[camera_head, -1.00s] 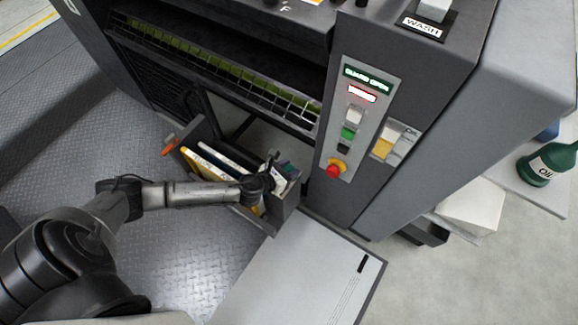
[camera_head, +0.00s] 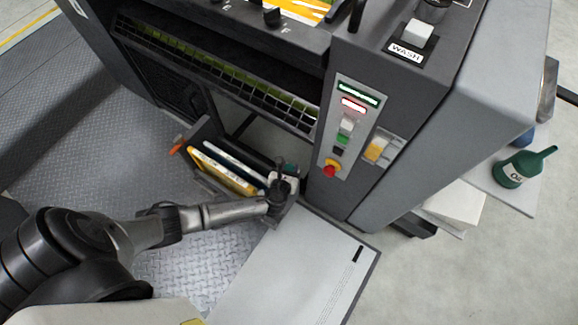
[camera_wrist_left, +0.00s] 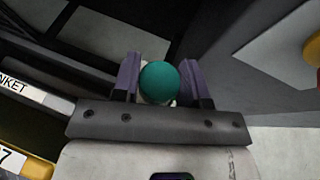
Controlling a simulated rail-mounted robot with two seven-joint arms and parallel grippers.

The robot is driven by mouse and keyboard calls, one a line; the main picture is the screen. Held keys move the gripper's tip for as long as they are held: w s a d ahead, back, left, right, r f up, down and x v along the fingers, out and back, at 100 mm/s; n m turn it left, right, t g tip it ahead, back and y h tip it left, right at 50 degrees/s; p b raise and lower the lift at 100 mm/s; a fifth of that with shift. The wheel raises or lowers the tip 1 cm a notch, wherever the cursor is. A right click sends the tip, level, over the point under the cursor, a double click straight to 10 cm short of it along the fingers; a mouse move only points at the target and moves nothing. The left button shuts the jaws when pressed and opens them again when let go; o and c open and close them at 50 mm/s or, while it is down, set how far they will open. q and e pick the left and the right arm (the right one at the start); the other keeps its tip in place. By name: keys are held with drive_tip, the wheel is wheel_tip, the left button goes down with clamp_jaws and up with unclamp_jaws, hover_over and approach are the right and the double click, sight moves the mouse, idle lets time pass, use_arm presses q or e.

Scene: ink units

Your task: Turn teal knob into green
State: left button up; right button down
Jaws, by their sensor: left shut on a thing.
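The teal knob (camera_wrist_left: 160,82) is round and sits between the two purple-grey fingers of my left gripper (camera_wrist_left: 160,76) in the left wrist view. The fingers are shut on its sides. In the head view my left gripper (camera_head: 283,178) is at the right end of the open grey bin (camera_head: 222,186), beside the press's control column. The knob is mostly hidden there by the gripper. A green zone for the knob cannot be made out. My right gripper is not in view.
The bin holds upright yellow and white folders (camera_head: 225,172). The control panel (camera_head: 347,125) has lit displays, buttons and a red emergency stop (camera_head: 330,170). A flat grey cover (camera_head: 300,265) lies in front. A green oil can (camera_head: 522,166) stands on a shelf at right.

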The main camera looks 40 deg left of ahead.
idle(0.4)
use_arm(q)
drive_tip(key=o, duration=0.9)
drive_tip(key=shift+s+d+r+p, duration=0.2)
drive_tip(key=shift+s+r+p, duration=0.15)
drive_tip(key=shift+s+p, duration=0.05)
drive_tip(key=shift+p+v, duration=2.6)
drive_tip(key=shift+v, duration=3.75)
drive_tip(key=shift+d+f, duration=0.1)
drive_tip(key=shift+f, duration=0.05)
